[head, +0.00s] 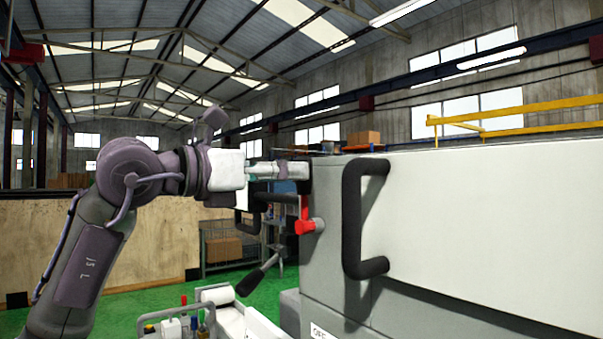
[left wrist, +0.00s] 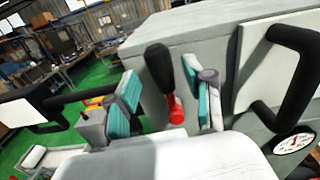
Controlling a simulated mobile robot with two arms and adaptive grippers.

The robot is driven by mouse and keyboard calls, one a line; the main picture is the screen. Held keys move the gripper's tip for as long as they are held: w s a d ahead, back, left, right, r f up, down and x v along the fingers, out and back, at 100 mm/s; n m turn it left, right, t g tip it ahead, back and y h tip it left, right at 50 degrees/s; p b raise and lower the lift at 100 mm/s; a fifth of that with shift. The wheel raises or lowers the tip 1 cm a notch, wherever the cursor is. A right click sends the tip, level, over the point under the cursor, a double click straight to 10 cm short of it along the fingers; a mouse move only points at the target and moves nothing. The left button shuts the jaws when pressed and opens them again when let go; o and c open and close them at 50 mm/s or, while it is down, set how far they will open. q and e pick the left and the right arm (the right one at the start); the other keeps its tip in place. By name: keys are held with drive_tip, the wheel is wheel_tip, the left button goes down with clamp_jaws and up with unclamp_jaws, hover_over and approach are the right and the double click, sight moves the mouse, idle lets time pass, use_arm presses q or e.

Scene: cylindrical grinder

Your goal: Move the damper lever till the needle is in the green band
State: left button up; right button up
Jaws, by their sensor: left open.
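The damper lever has a red base (head: 305,226) on the end face of the grey machine. In the left wrist view its black grip (left wrist: 160,68) stands up from the red part (left wrist: 176,112). My left gripper (head: 297,172) is at the machine's corner, above the red base. In the left wrist view my left gripper (left wrist: 163,88) is open, its teal-padded fingers on either side of the lever and apart from the grip. A round white gauge (left wrist: 295,143) with a red needle shows at the right; its green band is too small to make out. My right gripper is out of view.
The machine's white door (head: 480,220) with a large black handle (head: 352,220) stands to the right of the lever. A black-knobbed lever (head: 250,281) sticks out below. Green floor lies beyond.

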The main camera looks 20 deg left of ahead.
sight(304, 191)
use_arm(q)
drive_tip(key=v, duration=0.8)
idle(1.8)
drive_tip(key=shift+p+x, duration=3.45)
drive_tip(key=shift+x, duration=2.6)
